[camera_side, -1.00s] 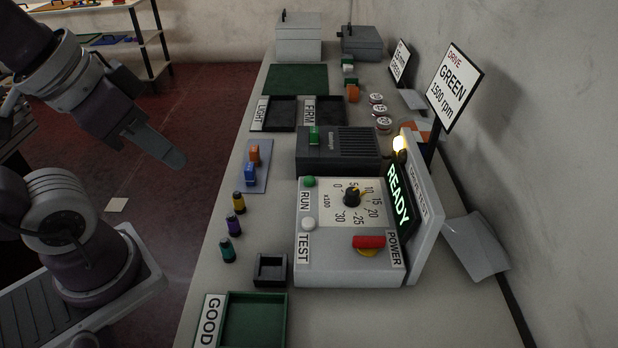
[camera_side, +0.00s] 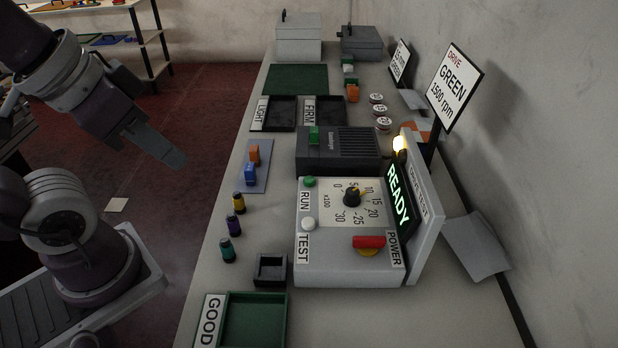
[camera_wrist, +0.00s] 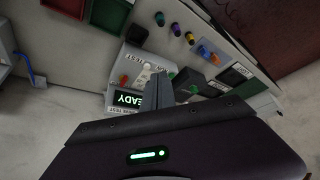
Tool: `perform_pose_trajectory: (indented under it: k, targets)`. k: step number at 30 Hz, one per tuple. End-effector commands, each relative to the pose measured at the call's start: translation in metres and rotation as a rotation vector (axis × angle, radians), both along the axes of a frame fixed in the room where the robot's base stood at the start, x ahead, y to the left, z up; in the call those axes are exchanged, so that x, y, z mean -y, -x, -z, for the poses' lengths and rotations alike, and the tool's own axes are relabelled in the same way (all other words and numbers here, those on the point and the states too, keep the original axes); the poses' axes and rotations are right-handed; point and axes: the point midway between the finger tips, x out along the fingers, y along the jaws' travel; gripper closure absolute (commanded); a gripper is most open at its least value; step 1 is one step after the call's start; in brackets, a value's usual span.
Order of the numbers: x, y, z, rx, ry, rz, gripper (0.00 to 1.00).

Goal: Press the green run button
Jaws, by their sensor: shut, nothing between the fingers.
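The green run button (camera_side: 309,182) sits at the top left corner of the white test box (camera_side: 330,270), beside the RUN label (camera_side: 305,201). A white button (camera_side: 309,223) is by the TEST label. The box also has a dial (camera_side: 352,197), a red power switch (camera_side: 368,241) and a lit screen reading READY (camera_side: 397,205). My gripper (camera_side: 176,160) is shut and empty, in the air left of the table, well apart from the button. In the wrist view my gripper (camera_wrist: 160,82) points toward the box, where the READY screen (camera_wrist: 128,99) shows upside down.
A dark grey unit (camera_side: 355,149) with a green block on top stands just behind the box. Yellow, purple and teal pegs (camera_side: 234,224) stand left of it. A small black holder (camera_side: 270,269) and the green GOOD tray (camera_side: 255,325) are in front.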

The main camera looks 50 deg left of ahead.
Motion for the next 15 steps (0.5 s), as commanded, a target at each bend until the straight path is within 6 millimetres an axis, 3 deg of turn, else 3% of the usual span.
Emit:
perform_pose_trajectory:
  k: [12,15]
  targets:
    - [-0.0001,-0.0002,0.0,0.0,0.0,0.0,1.0]
    - [-0.0052,-0.0092,-0.0006,0.009,-0.018,0.003,1.0]
